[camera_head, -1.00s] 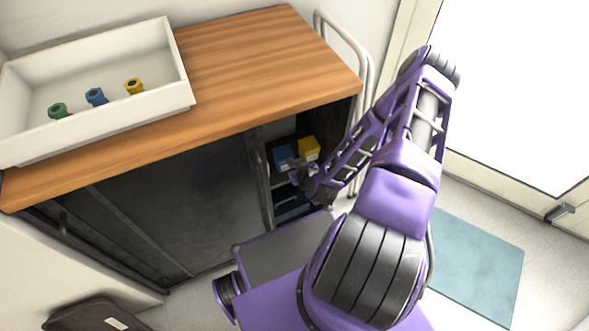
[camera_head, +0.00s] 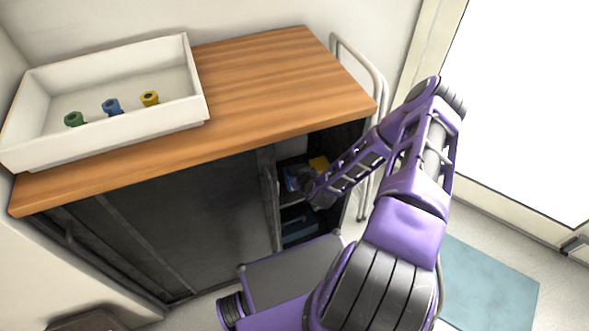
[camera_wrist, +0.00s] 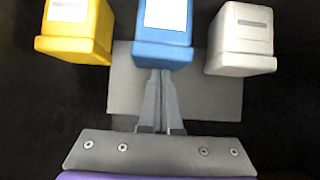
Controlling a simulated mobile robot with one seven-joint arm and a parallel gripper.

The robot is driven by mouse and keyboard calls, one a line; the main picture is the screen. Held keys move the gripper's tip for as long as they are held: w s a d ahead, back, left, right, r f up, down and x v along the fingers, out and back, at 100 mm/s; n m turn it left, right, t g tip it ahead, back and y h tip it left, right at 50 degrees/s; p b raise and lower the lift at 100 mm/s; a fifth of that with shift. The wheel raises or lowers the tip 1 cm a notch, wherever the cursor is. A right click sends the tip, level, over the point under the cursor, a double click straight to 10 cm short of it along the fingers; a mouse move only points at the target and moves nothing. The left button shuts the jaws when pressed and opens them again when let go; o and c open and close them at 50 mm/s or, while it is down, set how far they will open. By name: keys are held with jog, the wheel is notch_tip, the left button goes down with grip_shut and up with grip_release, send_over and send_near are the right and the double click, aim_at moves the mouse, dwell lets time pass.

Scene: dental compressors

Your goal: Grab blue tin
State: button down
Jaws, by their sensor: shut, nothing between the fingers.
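The blue tin (camera_wrist: 162,52) with a white label is in the middle of the wrist view, between a yellow tin and a white tin. In the head view, the blue tin (camera_head: 290,178) shows inside the open part of the cabinet, partly hidden by my gripper. My gripper (camera_wrist: 159,76) is shut and empty. Its fingertips are at the near lower edge of the blue tin; I cannot tell whether they touch it. In the head view, my gripper (camera_head: 305,184) reaches into the cabinet opening.
The yellow tin (camera_wrist: 75,32) and white tin (camera_wrist: 241,40) stand close on either side. The cabinet (camera_head: 185,225) has a wooden top (camera_head: 270,85) above the opening. A white tray (camera_head: 165,128) on top holds green, blue and yellow fittings. A lower shelf holds a dark blue box (camera_head: 299,226).

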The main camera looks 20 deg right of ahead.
jog(key=s, duration=0.3)
jog(key=s+f, duration=0.1)
jog(key=s, duration=0.1)
jog(key=shift+s+a, duration=0.1)
jog(key=shift+s, duration=0.05)
jog(key=shift+r, duration=0.15)
jog(key=shift+r+p, duration=0.55)
jog(key=shift+r, duration=0.15)
jog(key=shift+w, duration=0.2)
